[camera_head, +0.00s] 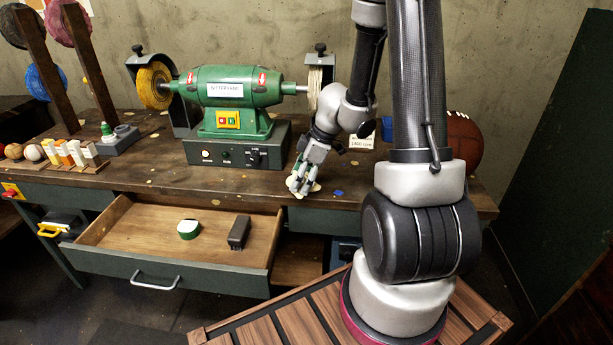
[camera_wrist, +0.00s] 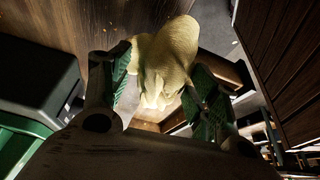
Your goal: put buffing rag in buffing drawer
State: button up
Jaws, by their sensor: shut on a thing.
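My gripper (camera_head: 303,181) is shut on the buffing rag, a pale yellow crumpled cloth. In the wrist view the rag (camera_wrist: 166,58) bulges up between the two green-padded fingers of my gripper (camera_wrist: 158,88). In the head view the gripper is low over the front part of the workbench, right of the open drawer; only a little of the rag shows there. I cannot tell whether the rag touches the bench top. The buffing drawer (camera_head: 165,268) is pulled out under the bench, with a wooden inside and a green front with a pale handle.
In the drawer lie a green-and-white round item (camera_head: 188,229) and a dark block (camera_head: 239,232), with bare floor around them. A green bench grinder (camera_head: 229,90) stands behind. A brown ball (camera_head: 462,142) is at right. Samples and a rack (camera_head: 72,152) fill the bench's left.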

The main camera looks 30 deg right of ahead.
aim_at(135, 239)
jog(key=k+j+u, duration=0.1)
jog(key=i+j+u, duration=0.1)
jog(key=j, duration=0.3)
jog(key=i+j+u, duration=0.15)
jog(key=j, duration=0.25)
jog(key=i+j+u, duration=0.1)
jog(key=j, duration=0.3)
jog(key=i+j+u, duration=0.15)
jog(key=j, duration=0.25)
jog(key=i, duration=0.05)
